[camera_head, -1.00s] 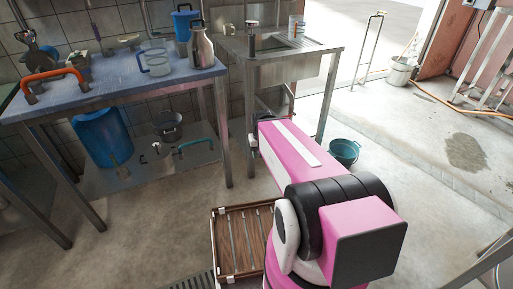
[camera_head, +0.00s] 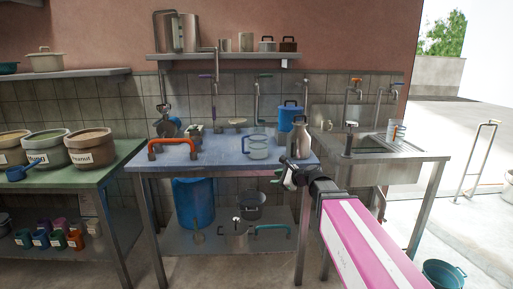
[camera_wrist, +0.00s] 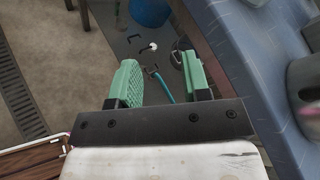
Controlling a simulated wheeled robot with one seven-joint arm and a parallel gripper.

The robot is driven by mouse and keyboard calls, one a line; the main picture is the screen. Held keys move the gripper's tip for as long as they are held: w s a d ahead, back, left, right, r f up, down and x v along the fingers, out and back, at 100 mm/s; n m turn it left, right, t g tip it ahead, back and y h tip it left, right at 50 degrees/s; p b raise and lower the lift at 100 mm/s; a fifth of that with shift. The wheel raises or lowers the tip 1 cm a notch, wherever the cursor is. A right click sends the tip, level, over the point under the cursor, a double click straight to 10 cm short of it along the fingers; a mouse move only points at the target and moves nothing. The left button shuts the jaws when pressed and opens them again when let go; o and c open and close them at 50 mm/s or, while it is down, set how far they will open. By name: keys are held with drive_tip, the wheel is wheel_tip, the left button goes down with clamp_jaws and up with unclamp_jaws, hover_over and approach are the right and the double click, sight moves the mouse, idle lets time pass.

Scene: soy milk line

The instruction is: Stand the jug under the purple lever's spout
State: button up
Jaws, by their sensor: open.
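A clear jug (camera_head: 257,147) stands upright on the blue-topped table (camera_head: 215,158), right of its middle. The purple lever (camera_head: 206,76) is on the wall behind, left of the jug, beside a thin pipe that runs down from the shelf. The jug is not under that lever. My gripper (camera_head: 287,176) is at the table's front edge, in front and to the right of the jug. In the wrist view my gripper (camera_wrist: 162,80) has its two green fingers apart with nothing between them, above the lower shelf. The jug cannot be made out in the wrist view.
A steel bottle (camera_head: 299,140) and a blue canister (camera_head: 291,117) stand close right of the jug. An orange handle (camera_head: 174,143) is on the table's left. A sink (camera_head: 372,145) is at the right. The table's middle front is fairly clear.

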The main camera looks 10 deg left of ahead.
sight(255, 144)
drive_tip(key=w+a+r+m+t+y, duration=0.1)
drive_tip(key=a+r+m+y, duration=0.1)
drive_tip(key=a+r+m, duration=0.3)
drive_tip(key=w+a+r+m+t+y, duration=0.1)
drive_tip(key=w+r+m+y, duration=0.1)
drive_tip(key=r, duration=0.4)
drive_tip(key=x, duration=1)
drive_tip(key=shift+w+a+f, duration=0.1)
drive_tip(key=shift+w+a, duration=0.05)
drive_tip(key=shift+a, duration=0.15)
clamp_jaws()
